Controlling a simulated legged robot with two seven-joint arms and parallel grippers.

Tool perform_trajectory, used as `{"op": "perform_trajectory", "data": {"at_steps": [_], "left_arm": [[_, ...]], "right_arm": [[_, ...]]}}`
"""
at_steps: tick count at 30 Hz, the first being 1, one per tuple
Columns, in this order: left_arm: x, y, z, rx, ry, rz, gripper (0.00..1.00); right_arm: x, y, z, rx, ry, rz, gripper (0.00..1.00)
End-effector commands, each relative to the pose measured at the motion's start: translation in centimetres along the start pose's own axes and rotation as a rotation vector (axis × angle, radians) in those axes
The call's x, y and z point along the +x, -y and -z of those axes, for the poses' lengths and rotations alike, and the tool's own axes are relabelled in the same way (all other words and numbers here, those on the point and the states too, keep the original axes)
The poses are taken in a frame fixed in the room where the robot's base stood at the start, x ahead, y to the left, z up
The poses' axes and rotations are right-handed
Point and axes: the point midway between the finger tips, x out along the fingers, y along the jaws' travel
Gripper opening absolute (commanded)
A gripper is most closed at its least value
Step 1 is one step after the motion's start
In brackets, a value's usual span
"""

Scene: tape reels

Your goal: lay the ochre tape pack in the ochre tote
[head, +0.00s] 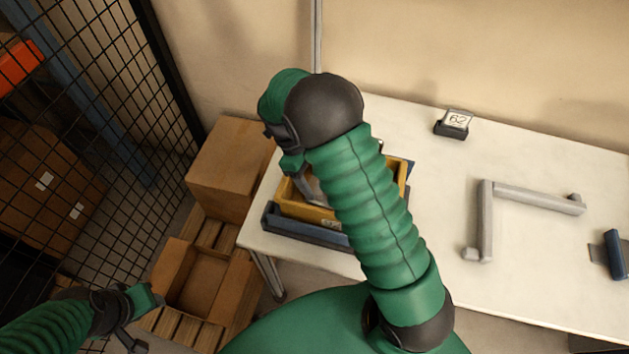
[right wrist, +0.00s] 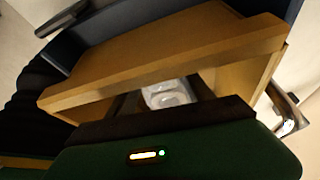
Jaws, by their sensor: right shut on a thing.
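The ochre tote (head: 303,209) stands at the left end of the white table, partly hidden behind my right arm. Its ochre wall and rim fill much of the right wrist view (right wrist: 160,62). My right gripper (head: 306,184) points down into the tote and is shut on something. A small pale, shiny piece (right wrist: 168,94) shows between the dark fingers, below the rim; I take it for part of the ochre tape pack, whose ochre colour I cannot make out. My left gripper (head: 132,338) is low at the left, away from the table; its jaws are unclear.
A dark blue tote (head: 310,232) shows around the ochre one. Cardboard boxes (head: 230,165) and a mesh fence (head: 110,90) are left.

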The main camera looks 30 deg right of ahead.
Motion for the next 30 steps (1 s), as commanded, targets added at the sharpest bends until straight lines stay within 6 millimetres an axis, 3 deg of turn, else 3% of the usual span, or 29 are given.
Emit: {"op": "perform_trajectory", "data": {"at_steps": [2,7,8,12,23,26,30], "left_arm": [[-0.2,0.0,0.1,0.000,0.000,0.000,0.40],[-0.1,0.0,0.1,0.001,-0.001,0.000,0.40],[-0.1,0.0,0.1,0.001,-0.001,0.000,0.40],[-0.1,0.0,0.0,0.001,0.000,0.000,0.40],[0.0,0.0,0.0,0.000,0.000,0.000,0.40],[0.2,0.0,0.0,0.000,-0.001,0.000,0.40],[0.7,0.0,-0.1,0.000,0.000,0.000,0.40]], "right_arm": [[1.0,0.0,-0.2,0.000,-0.001,-0.002,0.12],[1.1,-0.1,-0.3,0.001,0.002,0.002,0.12],[1.1,-0.1,-0.3,0.001,0.002,0.002,0.64],[1.1,-0.1,-0.3,0.001,0.001,0.001,0.82],[0.6,0.0,-0.4,0.001,0.001,0.002,0.83],[-0.9,0.0,-0.4,0.000,0.004,0.005,0.83],[-4.5,0.0,-0.5,0.001,0.006,0.006,0.83]]}}
